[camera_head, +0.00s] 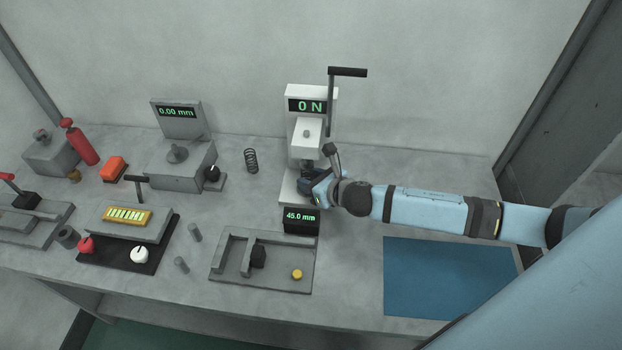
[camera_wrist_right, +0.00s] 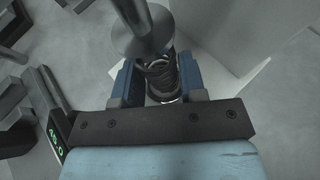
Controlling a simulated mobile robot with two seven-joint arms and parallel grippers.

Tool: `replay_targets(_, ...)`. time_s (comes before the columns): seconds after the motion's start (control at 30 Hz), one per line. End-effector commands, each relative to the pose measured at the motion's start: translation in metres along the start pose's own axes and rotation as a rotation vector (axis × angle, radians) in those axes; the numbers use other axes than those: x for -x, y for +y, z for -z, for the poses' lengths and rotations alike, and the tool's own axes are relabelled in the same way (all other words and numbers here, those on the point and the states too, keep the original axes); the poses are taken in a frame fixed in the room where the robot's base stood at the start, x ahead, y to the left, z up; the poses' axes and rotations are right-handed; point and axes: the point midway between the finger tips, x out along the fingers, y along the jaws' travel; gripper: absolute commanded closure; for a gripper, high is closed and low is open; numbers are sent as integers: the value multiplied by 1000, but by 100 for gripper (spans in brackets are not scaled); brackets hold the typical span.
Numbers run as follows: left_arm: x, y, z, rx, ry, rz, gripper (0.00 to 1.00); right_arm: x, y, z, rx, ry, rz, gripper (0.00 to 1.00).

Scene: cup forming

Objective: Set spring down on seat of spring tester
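My right gripper (camera_head: 308,186) is at the tester's base, below the press head (camera_head: 305,136). In the right wrist view, the dark coil spring (camera_wrist_right: 161,76) is between the two blue fingers (camera_wrist_right: 162,84), which look shut on it. The round grey press plate (camera_wrist_right: 143,38) is above and partly covers the spring. The seat under the spring is hidden, so contact with it cannot be told. My left gripper is not in view.
Another dark spring (camera_head: 251,160) stands on the bench left of the tester. A grey gauge (camera_head: 180,165) is farther left. A grey fixture tray (camera_head: 222,270) lies in front, and a bare blue mat (camera_head: 450,275) lies at right.

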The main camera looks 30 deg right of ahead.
Motion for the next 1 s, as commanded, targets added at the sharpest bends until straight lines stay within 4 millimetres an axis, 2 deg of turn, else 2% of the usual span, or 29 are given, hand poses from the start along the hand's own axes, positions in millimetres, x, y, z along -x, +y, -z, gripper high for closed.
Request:
replay_targets(0.03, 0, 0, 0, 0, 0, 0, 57, 0, 0, 0, 0, 0, 0, 50)
replay_targets(0.07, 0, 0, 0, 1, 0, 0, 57, 0, 0, 0, 0, 0, 0, 43)
replay_targets(0.1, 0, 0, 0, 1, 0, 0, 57, 0, 0, 0, 0, 0, 0, 40)
replay_targets(0.37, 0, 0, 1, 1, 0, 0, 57, 1, 0, -1, 0, 0, 0, 40)
replay_targets(0.47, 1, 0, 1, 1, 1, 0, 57, 7, 0, -2, 0, 1, -1, 40)
replay_targets(0.57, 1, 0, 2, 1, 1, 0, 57, 22, 0, -2, 2, 2, -1, 40)
replay_targets(0.8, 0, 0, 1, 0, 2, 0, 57, 75, 0, -1, 3, 4, -1, 40)
replay_targets(1.0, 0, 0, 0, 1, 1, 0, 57, 108, 0, -1, 1, 3, -2, 40)
